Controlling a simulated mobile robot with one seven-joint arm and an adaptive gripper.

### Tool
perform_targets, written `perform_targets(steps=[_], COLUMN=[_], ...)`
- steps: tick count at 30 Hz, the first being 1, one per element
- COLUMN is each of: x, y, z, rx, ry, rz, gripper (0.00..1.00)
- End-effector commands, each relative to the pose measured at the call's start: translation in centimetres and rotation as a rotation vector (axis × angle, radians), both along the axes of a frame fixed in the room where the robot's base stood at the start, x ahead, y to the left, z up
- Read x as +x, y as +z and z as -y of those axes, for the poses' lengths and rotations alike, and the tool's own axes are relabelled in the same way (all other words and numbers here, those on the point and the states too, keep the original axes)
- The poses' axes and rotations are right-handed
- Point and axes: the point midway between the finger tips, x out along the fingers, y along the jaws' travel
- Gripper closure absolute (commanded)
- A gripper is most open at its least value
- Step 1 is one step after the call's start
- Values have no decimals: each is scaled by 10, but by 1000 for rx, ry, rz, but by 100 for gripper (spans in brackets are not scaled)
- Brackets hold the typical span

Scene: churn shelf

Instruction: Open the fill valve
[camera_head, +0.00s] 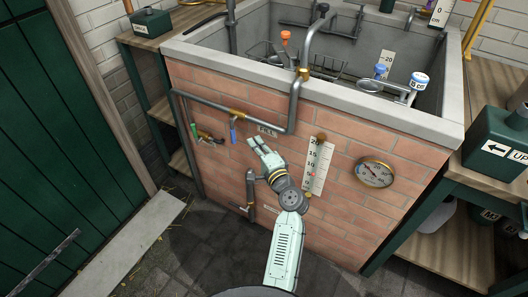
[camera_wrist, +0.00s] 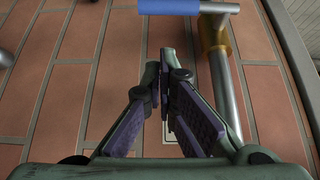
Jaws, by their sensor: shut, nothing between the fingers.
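A lever with a blue handle (camera_head: 232,132) hangs down from a brass fitting (camera_head: 234,114) on the grey pipe along the brick front of the trough, left of a small plate reading FILL (camera_head: 267,130). The handle stands crosswise to the pipe. In the wrist view the blue handle (camera_wrist: 185,6) lies at the top edge, partly cut off, beside the brass collar (camera_wrist: 215,33). My gripper (camera_head: 256,142) is just below the FILL plate, right of the handle and apart from it. In the wrist view its fingers (camera_wrist: 163,75) are together and empty, partly covering a pale plate.
A gauge board (camera_head: 317,168) and a round dial (camera_head: 375,172) are on the bricks to the right. Orange (camera_head: 285,37) and blue (camera_head: 381,70) knobs stand in the trough.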

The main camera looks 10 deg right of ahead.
Motion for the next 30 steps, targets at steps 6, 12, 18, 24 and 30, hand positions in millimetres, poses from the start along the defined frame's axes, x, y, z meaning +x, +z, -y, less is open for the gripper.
perform_targets(steps=[6, 12, 18, 24, 30], x=[10, 12, 12, 14, 23], y=[1, -1, -1, -3, -7], z=[-27, -33, -33, -33, -34], rx=[2, 1, 2, 6, 34], ry=[4, 2, 2, 3, 4], rz=[-2, -1, -2, 3, 23], gripper=[100, 100, 100, 100, 100])
